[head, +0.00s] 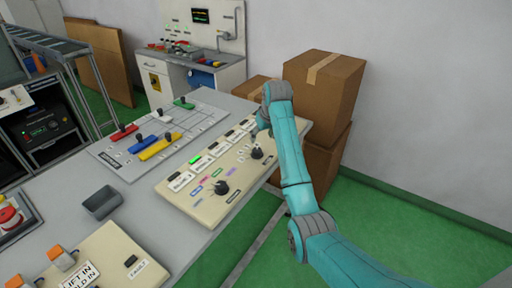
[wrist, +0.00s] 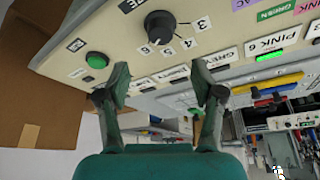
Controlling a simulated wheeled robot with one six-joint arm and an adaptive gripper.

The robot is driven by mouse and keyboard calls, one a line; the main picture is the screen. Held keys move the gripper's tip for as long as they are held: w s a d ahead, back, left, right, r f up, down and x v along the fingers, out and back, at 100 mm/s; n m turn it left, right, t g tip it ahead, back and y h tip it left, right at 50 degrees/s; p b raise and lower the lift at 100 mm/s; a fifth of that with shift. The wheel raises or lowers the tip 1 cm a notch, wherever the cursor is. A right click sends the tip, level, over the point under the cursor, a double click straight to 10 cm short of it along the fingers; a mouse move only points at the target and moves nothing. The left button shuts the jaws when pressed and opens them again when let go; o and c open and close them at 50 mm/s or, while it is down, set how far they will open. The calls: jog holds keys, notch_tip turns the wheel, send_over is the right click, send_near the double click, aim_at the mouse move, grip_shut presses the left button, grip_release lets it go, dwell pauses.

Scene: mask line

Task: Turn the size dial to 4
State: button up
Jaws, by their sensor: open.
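The size dial (wrist: 160,25) is a black round knob on the cream panel, with the numbers 3, 4, 5 and 6 printed around it in the wrist view. A pale mark on its lower edge seems to point near the 6, but I cannot be sure. In the head view the dial (head: 257,153) sits at the panel's right part. My gripper (wrist: 161,88) is open and empty, its two fingers apart from the dial, which lies beyond them. In the head view my arm hides most of the gripper.
A green button (wrist: 96,60) sits beside the dial. A second black dial (head: 222,188) with coloured labels is on the same panel (head: 190,202). A lit green indicator (head: 195,160) shows among label plates. Cardboard boxes (head: 322,85) stand behind my arm.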

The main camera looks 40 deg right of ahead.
aim_at(257, 150)
jog(key=x, duration=1)
jog(key=shift+a, duration=0.1)
jog(key=c, duration=1.1)
